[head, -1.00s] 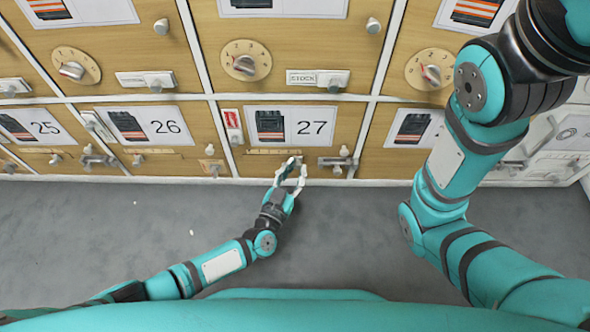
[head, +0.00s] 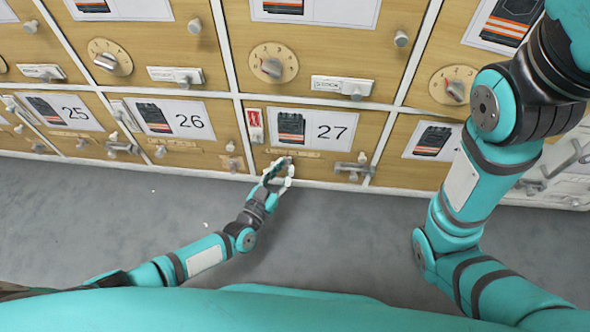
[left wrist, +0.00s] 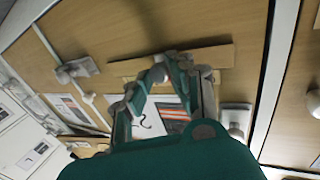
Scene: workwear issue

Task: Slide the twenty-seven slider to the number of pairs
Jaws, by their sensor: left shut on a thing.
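The twenty-seven door (head: 375,130) has a card (head: 338,130) showing a dark glove with orange bands and the number 27. Under the card is a pale wooden slider strip (head: 308,154); it also shows in the left wrist view (left wrist: 215,57). My left gripper (head: 282,164) is at the left part of this strip, shut on the slider's small knob. In the left wrist view the fingers (left wrist: 175,72) close at the strip; they largely hide the knob and any marks there. My right arm (head: 462,185) crosses the right side; its gripper is out of view.
A metal latch (head: 352,168) sticks out right of the strip. Doors with dials (head: 272,63) are above, and door 26 (head: 213,150) is to the left. Grey floor (head: 340,240) in front is clear.

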